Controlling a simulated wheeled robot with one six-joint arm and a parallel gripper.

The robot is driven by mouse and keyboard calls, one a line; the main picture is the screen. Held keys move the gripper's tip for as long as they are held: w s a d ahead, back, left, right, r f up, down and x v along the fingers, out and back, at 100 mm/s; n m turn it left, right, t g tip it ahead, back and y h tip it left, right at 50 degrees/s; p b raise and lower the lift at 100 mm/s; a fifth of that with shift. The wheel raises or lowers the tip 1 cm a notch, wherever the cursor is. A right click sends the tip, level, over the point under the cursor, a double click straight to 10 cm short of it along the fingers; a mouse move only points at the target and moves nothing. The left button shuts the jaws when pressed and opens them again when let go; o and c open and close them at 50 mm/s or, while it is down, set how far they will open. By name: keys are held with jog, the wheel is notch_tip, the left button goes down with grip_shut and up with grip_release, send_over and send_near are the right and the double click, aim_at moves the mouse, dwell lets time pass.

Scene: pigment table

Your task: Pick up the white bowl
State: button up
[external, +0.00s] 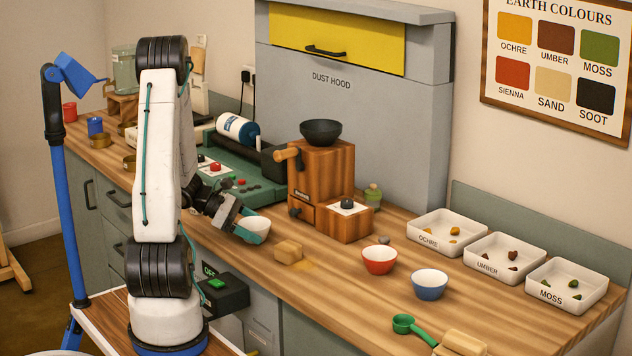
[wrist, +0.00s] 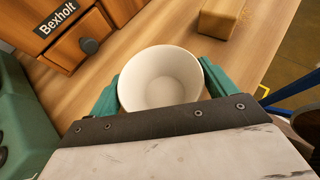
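The white bowl (external: 256,227) stands near the front edge of the wooden worktop, left of a tan block. In the wrist view the bowl (wrist: 160,80) is upright and looks empty. My gripper (external: 243,228) is low at the bowl, reaching from the left in the external view. In the wrist view its teal fingers (wrist: 161,84) lie on both sides of the bowl, with no visible gap at the rim. The rim hides their inner faces, so I cannot tell if they press on it. Whether the bowl's base touches the worktop is also unclear.
A tan block (external: 288,250) with powder lies right of the bowl. The wooden mill (external: 321,175) stands behind, and green equipment (external: 240,180) is behind left. A red bowl (external: 379,261), blue bowl (external: 430,285) and labelled trays (external: 447,232) are farther right.

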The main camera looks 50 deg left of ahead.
jog(key=c, duration=0.6)
